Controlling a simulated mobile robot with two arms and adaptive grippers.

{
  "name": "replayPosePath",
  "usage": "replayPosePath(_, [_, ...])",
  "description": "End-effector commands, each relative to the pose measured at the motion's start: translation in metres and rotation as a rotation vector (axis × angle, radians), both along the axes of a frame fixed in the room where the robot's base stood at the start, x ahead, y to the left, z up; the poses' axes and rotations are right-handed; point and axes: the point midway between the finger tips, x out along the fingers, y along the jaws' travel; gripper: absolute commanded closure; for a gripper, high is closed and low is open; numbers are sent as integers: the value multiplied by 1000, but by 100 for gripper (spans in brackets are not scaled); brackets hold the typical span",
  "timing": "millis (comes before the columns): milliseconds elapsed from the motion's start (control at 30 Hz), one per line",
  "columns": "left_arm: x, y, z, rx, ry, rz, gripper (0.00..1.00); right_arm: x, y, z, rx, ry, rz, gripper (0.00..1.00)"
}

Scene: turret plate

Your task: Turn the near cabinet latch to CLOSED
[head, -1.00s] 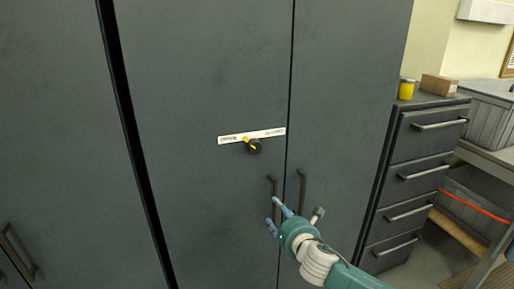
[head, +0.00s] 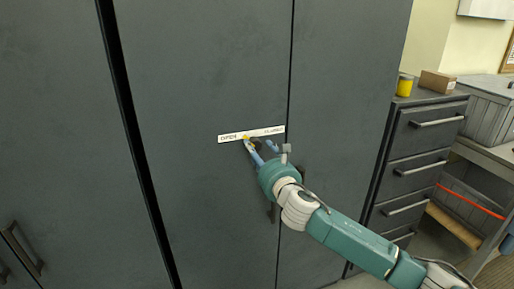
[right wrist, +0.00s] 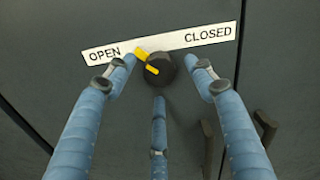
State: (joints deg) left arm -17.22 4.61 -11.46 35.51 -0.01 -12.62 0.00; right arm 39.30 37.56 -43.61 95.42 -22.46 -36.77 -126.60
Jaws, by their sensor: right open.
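The latch is a round black knob (right wrist: 160,69) with a yellow pointer on the grey cabinet door. Its yellow mark points up and left, toward the OPEN side of the white label (right wrist: 160,45); CLOSED is at the label's right end. In the head view the knob (head: 254,143) is partly hidden by my right gripper (head: 262,148). In the right wrist view the blue fingers of my right gripper (right wrist: 160,82) are open, with fingertips to the left, right and below the knob. I cannot tell whether they touch it. My left gripper is not in view.
Dark door handles (right wrist: 266,130) lie below and right of the knob. A drawer unit (head: 420,150) stands at the right, with a yellow jar (head: 405,86) and a cardboard box (head: 438,82) on top. The door face around the label is clear.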

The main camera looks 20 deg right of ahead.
Motion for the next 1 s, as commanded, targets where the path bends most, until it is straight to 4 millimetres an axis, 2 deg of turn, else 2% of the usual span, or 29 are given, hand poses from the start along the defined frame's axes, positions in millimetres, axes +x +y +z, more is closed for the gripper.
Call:
replayPosePath(200, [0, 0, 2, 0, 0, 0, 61, 15, 1, 0, 1, 1, -1, 46])
replayPosePath(467, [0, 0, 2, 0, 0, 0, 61, 16, 1, 0, 1, 0, 0, 46])
replayPosePath(500, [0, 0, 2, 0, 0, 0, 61, 16, 1, 0, 1, 0, 0, 48])
replayPosePath(700, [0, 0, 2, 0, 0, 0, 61, 16, 1, 0, 1, 0, 0, 88])
replayPosePath(733, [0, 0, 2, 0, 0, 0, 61, 16, 1, 0, 1, 0, 0, 91])
replayPosePath(1000, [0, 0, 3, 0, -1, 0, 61, 16, 1, 0, 20, 2, 0, 91])
